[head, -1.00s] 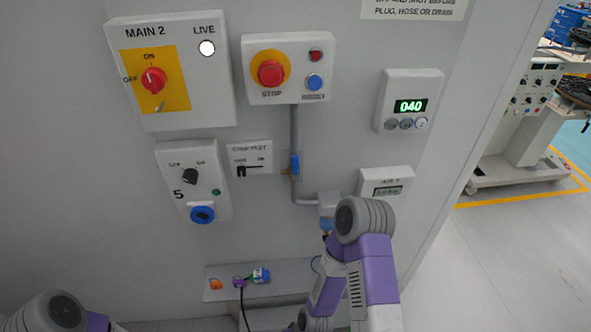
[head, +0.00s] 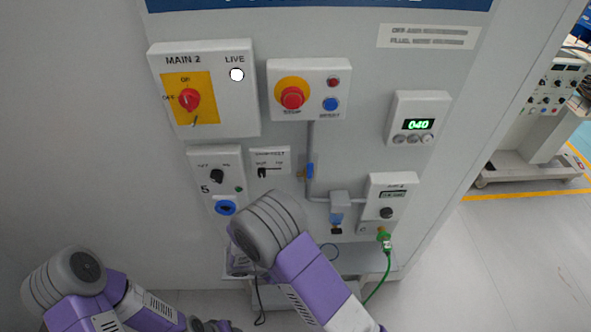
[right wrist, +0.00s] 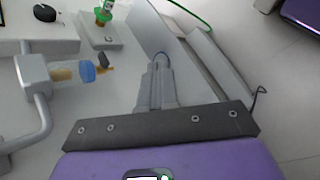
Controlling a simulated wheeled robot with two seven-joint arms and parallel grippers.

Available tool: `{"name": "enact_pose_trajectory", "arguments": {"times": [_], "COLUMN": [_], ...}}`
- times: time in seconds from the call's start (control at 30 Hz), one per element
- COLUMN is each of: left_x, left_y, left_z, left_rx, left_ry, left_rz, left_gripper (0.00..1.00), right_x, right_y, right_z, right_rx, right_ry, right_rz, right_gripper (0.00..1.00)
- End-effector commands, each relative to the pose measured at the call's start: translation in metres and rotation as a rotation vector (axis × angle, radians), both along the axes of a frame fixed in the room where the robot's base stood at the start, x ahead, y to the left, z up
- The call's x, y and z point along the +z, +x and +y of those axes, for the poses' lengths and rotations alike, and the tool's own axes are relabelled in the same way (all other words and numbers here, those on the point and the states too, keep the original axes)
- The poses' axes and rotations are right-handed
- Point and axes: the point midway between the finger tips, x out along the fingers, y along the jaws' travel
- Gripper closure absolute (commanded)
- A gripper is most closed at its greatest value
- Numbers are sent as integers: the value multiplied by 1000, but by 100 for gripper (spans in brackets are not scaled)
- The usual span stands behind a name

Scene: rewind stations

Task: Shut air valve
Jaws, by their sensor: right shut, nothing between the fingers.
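The air valve (head: 310,171) is on the vertical grey pipe of the wall panel in the head view. Its blue lever stands upright, in line with the pipe, with a brass body beside it. The valve lever cannot be made out in that view. My left arm is at the bottom left; its gripper does not show.
A regulator with a blue bowl (head: 337,216) hangs below the valve and shows in the wrist view (right wrist: 88,71). Right of it is an air box (head: 390,190) with a green plug (head: 384,238) and hose. A red stop button (head: 291,97) is above. A shelf (head: 395,268) juts out below.

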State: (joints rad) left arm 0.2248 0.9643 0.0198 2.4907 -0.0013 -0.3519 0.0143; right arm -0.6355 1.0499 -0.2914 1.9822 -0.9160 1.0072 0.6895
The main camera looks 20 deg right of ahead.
Motion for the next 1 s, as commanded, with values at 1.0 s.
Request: {"name": "enact_pose_trajectory", "arguments": {"times": [1.0], "left_x": [51], "left_y": [0], "left_z": [0], "left_rx": [0], "left_ry": [0], "left_rz": [0], "left_gripper": [57], "right_x": [258], "right_y": [96], "right_z": [80], "right_rx": [252], "right_ry": [-589], "right_rz": [-744], "right_gripper": [100]}}
